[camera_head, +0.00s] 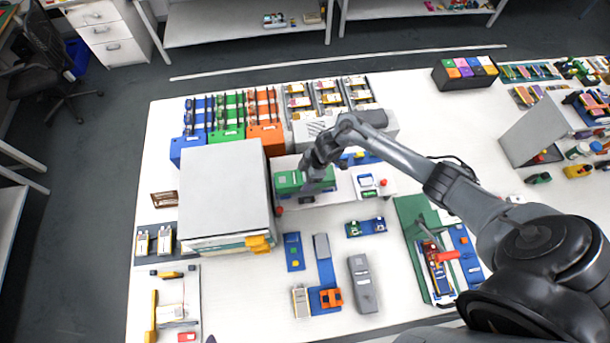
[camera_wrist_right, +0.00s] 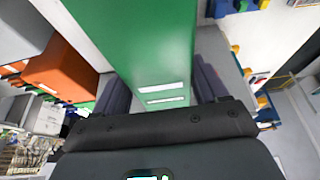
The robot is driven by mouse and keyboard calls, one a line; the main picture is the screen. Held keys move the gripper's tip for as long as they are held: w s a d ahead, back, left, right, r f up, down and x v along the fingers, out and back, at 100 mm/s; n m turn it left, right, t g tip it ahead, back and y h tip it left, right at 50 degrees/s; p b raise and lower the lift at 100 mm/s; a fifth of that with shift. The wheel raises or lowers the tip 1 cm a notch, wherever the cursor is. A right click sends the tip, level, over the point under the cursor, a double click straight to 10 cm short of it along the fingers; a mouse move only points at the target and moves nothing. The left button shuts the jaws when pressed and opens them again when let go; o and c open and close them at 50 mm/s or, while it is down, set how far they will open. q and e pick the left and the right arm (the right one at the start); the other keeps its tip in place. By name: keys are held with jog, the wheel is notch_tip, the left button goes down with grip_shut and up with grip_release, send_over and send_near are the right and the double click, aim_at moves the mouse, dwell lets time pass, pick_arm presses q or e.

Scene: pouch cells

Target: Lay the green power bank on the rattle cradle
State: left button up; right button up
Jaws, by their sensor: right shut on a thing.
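The green power bank (camera_head: 288,182) is a long green block held between the fingers of my right gripper (camera_head: 317,182). In the right wrist view the power bank (camera_wrist_right: 137,38) runs between the two dark fingers, with two pale strips near the palm. The gripper is over a white and grey station (camera_head: 340,190) right of the large grey box. I cannot tell whether the power bank touches the station. No part is clearly recognisable as the rattle cradle; the arm hides some of the station. My left gripper is not in view.
The tall grey box (camera_head: 226,190) stands close on the left. Blue, green and orange racks (camera_head: 265,138) stand behind. Blue fixtures and a grey device (camera_head: 362,284) lie in front. A green-based fixture (camera_head: 415,250) is to the right. Bare white table shows between them.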

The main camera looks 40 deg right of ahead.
jog(key=shift+f, duration=0.15)
dwell(0.4)
jog(key=shift+f+b, duration=1)
jog(key=shift+f, duration=0.1)
jog(key=o, duration=1.3)
jog(key=shift+o, duration=0.4)
jog(key=shift+r, duration=0.1)
jog(key=v, duration=1)
jog(key=shift+d+r, duration=0.1)
jog(key=shift+r, duration=0.25)
